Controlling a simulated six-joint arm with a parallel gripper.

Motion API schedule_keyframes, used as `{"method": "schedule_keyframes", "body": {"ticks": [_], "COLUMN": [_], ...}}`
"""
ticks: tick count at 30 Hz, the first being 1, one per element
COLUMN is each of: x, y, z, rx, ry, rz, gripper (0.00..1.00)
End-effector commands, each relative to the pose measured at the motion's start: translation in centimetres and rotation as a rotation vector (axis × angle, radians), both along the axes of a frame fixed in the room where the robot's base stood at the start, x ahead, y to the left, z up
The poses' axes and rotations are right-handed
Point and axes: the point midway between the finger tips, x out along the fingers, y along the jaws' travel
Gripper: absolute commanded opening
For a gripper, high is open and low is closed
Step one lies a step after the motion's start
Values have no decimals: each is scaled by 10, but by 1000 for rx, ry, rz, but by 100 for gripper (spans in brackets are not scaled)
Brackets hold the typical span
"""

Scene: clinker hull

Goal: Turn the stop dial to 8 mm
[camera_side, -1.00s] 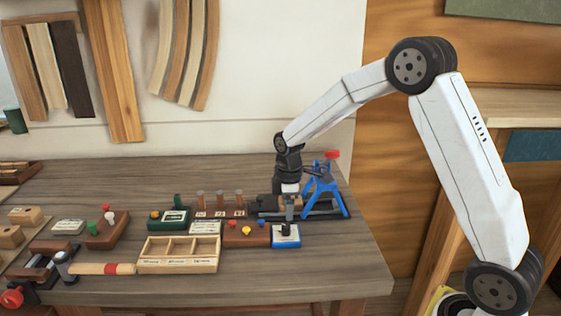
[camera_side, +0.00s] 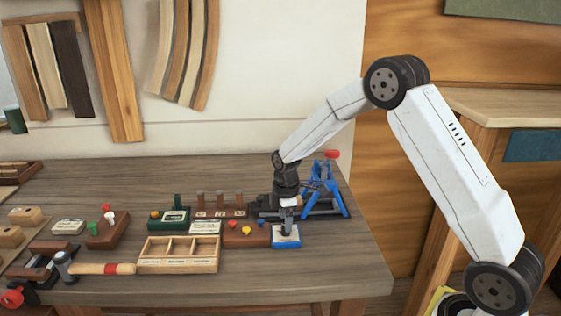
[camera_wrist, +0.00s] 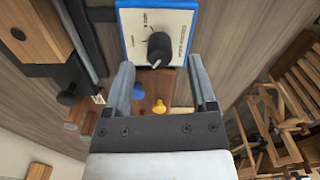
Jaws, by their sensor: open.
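The stop dial is a blue-edged box with a white face (camera_wrist: 140,20) and a black knob (camera_wrist: 160,48) in the wrist view. A light mark on the knob's edge and small lettering on the face show, but I cannot read the setting. In the side view the blue box (camera_side: 287,243) sits at the right of the bench's row of items. My gripper (camera_wrist: 160,66) is open, its two fingers apart on either side of the picture, just short of the knob there. In the side view my gripper (camera_side: 287,228) is low over the box and hides most of the knob.
A brown block with coloured knobs (camera_side: 246,236) stands directly left of the dial box. A blue stand with a red knob (camera_side: 322,188) is close behind on the right. A divided wooden tray (camera_side: 180,268) lies further left. The bench is clear in front of the dial.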

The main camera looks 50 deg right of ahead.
Motion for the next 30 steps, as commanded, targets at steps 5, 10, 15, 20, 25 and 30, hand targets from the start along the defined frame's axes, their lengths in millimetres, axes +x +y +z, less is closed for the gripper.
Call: {"method": "schedule_keyframes", "body": {"ticks": [5, 10, 15, 20, 25, 30], "x": [0, 0, 0, 0, 0, 0], "y": [0, 0, 0, 0, 0, 0], "z": [-19, -27, -28, -28, -28, -28], "rx": [0, 0, 0, -1, -1, -1], "ry": [1, 0, 0, -1, -1, -1], "rz": [0, 0, 0, 0, 0, -1], "gripper": [73, 73, 73, 60, 6, 0]}}
